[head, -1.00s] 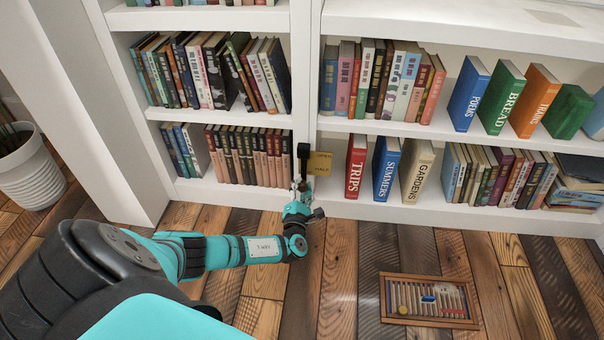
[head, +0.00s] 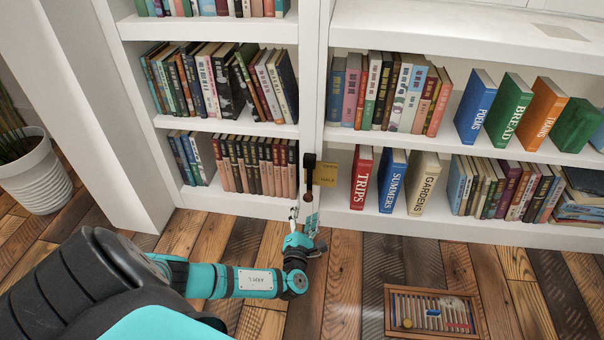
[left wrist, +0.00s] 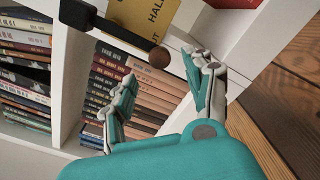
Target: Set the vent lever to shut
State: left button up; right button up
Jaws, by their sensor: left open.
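The vent lever (head: 309,178) has a black pivot block and a dark arm that hangs down to a brown round knob. It is mounted on the white upright between the bookcase sections. A yellow plate (head: 326,174) beside it reads HALF; in the left wrist view the plate (left wrist: 140,16) also shows letters like "UT" near the knob (left wrist: 159,58). My left gripper (head: 304,214) is open just below the lever's end. In the left wrist view its fingers (left wrist: 160,72) stand either side of the knob, with gaps visible. My right gripper is not in view.
Shelves of books flank the lever; the red TRIPS book (head: 361,178) stands close on its right. A framed wooden tray with slats (head: 431,312) lies on the plank floor. A white plant pot (head: 38,172) stands at the left. Floor before the bookcase is mostly clear.

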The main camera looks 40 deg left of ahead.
pick_arm(q)
jog(key=v, duration=0.5)
dwell(0.4)
